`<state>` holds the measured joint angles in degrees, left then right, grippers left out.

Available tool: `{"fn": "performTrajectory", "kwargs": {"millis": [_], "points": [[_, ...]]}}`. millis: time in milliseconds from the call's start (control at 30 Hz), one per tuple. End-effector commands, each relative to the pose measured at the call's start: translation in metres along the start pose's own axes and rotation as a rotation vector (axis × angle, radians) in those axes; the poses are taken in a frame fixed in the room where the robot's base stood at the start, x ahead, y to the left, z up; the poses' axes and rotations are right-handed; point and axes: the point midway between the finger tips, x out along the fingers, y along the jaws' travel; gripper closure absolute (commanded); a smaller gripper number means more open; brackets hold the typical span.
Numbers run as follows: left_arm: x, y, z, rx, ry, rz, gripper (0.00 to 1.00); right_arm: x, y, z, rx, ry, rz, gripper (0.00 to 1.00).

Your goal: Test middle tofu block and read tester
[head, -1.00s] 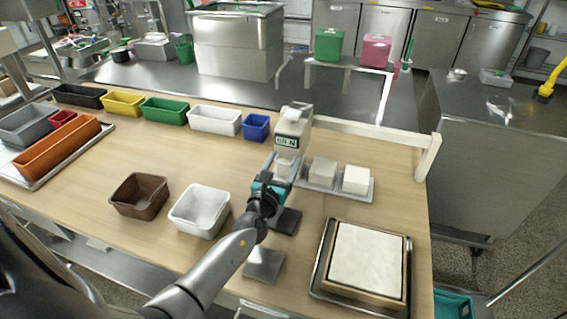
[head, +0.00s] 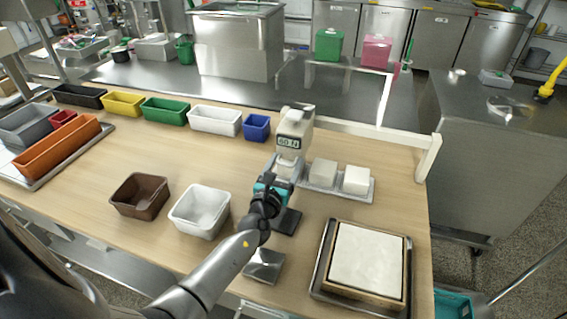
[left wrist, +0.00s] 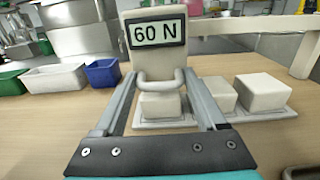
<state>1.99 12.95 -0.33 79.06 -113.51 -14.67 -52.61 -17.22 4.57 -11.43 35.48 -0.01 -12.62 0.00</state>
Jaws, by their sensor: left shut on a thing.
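The white tester (head: 297,123) stands upright above the tray (head: 318,187), and its display reads 60 N in the left wrist view (left wrist: 157,33). My left gripper (left wrist: 160,85) is shut on the tester's loop handle. Three pale tofu blocks show on the tray. The left block (left wrist: 160,106) is behind the handle, directly below the tester. The middle block (head: 323,172) and the right block (head: 356,180) stand clear to the right. The tester's lower end is hidden, so I cannot tell whether it touches a block. My right gripper is not in view.
A brown bin (head: 140,195) and a white bin (head: 200,212) stand at left. A row of coloured bins, including a blue one (head: 256,127), lines the back. A framed white slab (head: 367,260) lies front right. A white rail (head: 375,130) runs behind the tray.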

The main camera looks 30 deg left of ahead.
Motion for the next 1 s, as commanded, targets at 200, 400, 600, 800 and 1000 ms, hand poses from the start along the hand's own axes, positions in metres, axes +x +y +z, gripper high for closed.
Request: {"fn": "performTrajectory", "kwargs": {"millis": [200, 400, 600, 800, 1000], "points": [[-0.001, -0.061, 0.000, -0.010, 0.004, -0.015, 1.00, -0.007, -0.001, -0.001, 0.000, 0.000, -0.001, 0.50], [-0.001, -0.089, 0.000, -0.005, 0.004, -0.011, 1.00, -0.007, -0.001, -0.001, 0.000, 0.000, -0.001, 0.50], [-0.001, -0.090, -0.001, 0.000, 0.003, -0.005, 1.00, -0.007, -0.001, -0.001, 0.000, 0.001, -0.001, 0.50], [-0.001, -0.090, -0.001, 0.000, 0.003, -0.004, 0.20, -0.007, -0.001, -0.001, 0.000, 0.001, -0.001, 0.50], [-0.001, -0.090, 0.000, -0.001, 0.003, -0.005, 0.16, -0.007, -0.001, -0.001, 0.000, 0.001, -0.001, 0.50]]}}
